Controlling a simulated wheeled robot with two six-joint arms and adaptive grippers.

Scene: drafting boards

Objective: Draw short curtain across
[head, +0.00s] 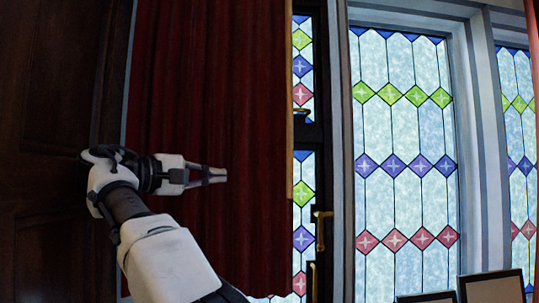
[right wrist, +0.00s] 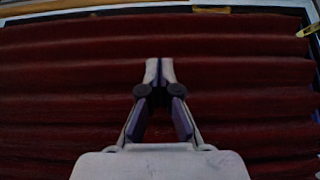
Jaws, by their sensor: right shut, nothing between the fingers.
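The short curtain (head: 250,75) is dark red and hangs in folds at the left of the head view, its right edge beside a narrow stained-glass window. Its folds fill most of the right wrist view (right wrist: 70,75). My right gripper (head: 224,174) is in front of the curtain, pointing right, with its fingers together and empty. In the right wrist view the closed fingertips (right wrist: 159,66) stand before the folds. I cannot tell whether they touch the cloth. A wooden strip (head: 290,155) runs along the curtain's right edge. My left gripper is not in view.
A tall stained-glass window (head: 405,130) stands right of a grey frame post (head: 347,150), with another at the far right. A brass handle (head: 321,230) sticks out beside the curtain's edge. Dark-framed boards (head: 490,288) stand at the lower right. Dark wood panelling (head: 45,120) is at left.

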